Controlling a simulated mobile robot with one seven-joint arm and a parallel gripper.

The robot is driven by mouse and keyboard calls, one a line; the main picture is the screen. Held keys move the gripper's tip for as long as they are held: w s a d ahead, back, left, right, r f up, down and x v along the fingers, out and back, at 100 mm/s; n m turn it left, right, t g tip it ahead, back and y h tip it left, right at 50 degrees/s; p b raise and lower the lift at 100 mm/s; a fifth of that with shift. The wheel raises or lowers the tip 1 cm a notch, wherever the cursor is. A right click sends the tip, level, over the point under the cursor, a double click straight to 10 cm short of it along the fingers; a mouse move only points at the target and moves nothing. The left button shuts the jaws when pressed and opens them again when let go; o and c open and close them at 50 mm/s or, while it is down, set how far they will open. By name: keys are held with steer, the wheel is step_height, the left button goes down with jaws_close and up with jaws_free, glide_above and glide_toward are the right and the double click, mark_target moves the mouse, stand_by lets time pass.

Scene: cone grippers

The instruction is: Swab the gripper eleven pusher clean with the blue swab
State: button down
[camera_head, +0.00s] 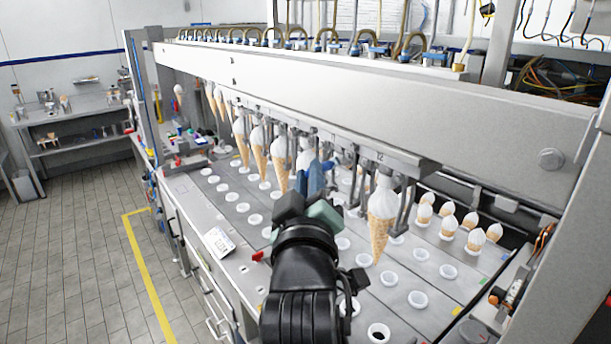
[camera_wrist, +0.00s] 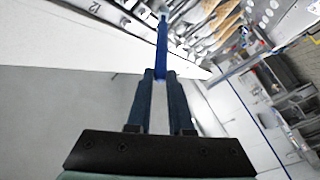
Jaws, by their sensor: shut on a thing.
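My gripper (camera_head: 314,192) is shut on the blue swab (camera_wrist: 161,45), which sticks out beyond the fingertips (camera_wrist: 160,78) in the wrist view. In the head view the swab (camera_head: 318,173) points up towards the row of cone grippers under the long beam. The cone gripper marked 12 (camera_head: 403,205) hangs to the right of my gripper and holds a filled cone (camera_head: 380,222). The place just left of it, where gripper eleven would hang, is partly behind my gripper. I cannot make out its pusher or any dirt on it, nor whether the swab touches anything.
Several filled cones (camera_head: 260,148) hang left of my gripper. The long white beam (camera_head: 330,85) runs above. Below lies a metal deck (camera_head: 405,310) with rows of white-rimmed holes. Several cones (camera_head: 475,238) stand at the right. Floor at the left (camera_head: 60,250) is clear.

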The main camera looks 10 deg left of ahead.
steer(key=shift+s+a, duration=0.15)
steer(key=shift+a, duration=0.05)
steer(key=shift+s+a, duration=0.85)
steer(key=shift+s, duration=0.3)
steer(key=shift+s+a, duration=0.85)
steer(key=shift+s, duration=0.25)
steer(key=shift+s+a+p, duration=0.35)
steer(key=shift+s+a, duration=0.6)
steer(key=shift+s, duration=0.2)
